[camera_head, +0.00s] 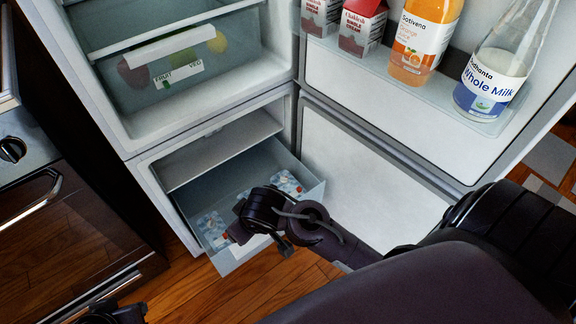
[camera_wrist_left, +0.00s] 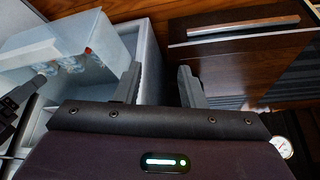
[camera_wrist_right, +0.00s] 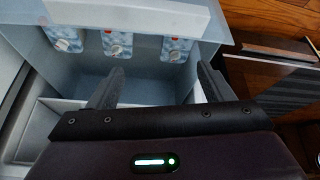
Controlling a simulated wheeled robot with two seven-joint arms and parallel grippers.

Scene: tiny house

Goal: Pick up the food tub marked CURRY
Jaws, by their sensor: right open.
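Pale blue-and-white patterned tubs lie in the pulled-out freezer drawer (camera_head: 311,192). In the head view one tub (camera_head: 288,183) is at the right and another (camera_head: 211,225) at the left. In the right wrist view I see a left tub (camera_wrist_right: 65,38), a middle tub (camera_wrist_right: 117,45) and a right tub (camera_wrist_right: 174,46). Their labels are too small to read, so I cannot tell which is CURRY. My right gripper (camera_wrist_right: 161,72) is open and empty over the drawer, its fingers below the middle and right tubs in its view. My left gripper (camera_wrist_left: 157,72) is open and empty, outside the drawer.
The fridge door stands open at the right, its shelf holding a milk bottle (camera_head: 493,78), an orange juice bottle (camera_head: 422,40) and red cartons (camera_head: 361,28). A fruit drawer (camera_head: 175,75) is above. An oven (camera_head: 60,205) stands at the left. Wooden floor (camera_head: 215,290) is clear in front.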

